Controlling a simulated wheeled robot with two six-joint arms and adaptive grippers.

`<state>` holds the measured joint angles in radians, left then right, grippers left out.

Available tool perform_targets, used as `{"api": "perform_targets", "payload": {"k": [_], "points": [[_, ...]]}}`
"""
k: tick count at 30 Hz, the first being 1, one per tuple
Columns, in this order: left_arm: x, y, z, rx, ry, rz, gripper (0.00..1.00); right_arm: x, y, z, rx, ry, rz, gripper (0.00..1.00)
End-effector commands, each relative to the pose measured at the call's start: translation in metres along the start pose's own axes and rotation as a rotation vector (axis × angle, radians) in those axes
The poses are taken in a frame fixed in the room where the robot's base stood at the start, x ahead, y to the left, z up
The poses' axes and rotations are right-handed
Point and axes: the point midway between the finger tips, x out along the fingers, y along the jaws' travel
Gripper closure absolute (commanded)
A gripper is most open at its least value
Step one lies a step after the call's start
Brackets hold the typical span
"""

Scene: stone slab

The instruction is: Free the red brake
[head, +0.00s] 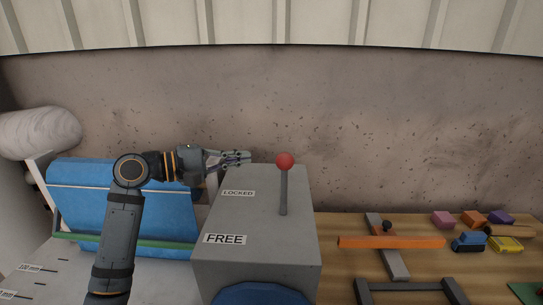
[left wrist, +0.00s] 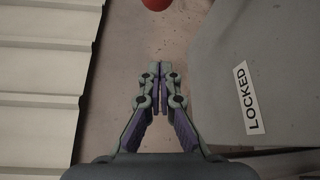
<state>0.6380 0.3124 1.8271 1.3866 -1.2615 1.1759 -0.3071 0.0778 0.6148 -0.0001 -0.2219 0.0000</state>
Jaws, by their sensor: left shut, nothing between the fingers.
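The brake is a grey lever (head: 284,195) with a red ball knob (head: 285,161) on top of a grey box (head: 262,220). The knob also shows, cut off, at the top edge of the left wrist view (left wrist: 157,4). The LOCKED label (head: 238,193) is on the box's far part and the FREE label (head: 224,239) on its near part. The knob appears on the far side, the LOCKED end. My left gripper (head: 248,157) is shut and empty, left of the knob and apart from it; its fingers point toward the knob. My right gripper is out of view.
A blue case (head: 125,190) with a green bar stands left of the box, behind my left arm. A wooden table (head: 330,265) at the right bears an orange bar (head: 390,242), coloured blocks and toy vehicles. A concrete wall (head: 400,130) rises behind.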

Motion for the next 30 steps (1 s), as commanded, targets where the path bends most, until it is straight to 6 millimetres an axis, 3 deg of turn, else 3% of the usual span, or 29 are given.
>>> {"api": "perform_targets", "payload": {"k": [4,11,18,30], "points": [[0.032,0.007,0.003,-0.005,-0.007,0.005,1.00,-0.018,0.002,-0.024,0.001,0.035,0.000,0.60],[0.081,0.006,0.003,-0.004,-0.005,0.003,1.00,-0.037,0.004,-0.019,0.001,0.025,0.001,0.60],[0.069,0.003,0.033,0.001,-0.001,0.000,1.00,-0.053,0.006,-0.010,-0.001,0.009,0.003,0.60],[0.067,0.001,0.038,0.001,0.000,0.001,1.00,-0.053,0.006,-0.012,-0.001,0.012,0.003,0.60]]}}
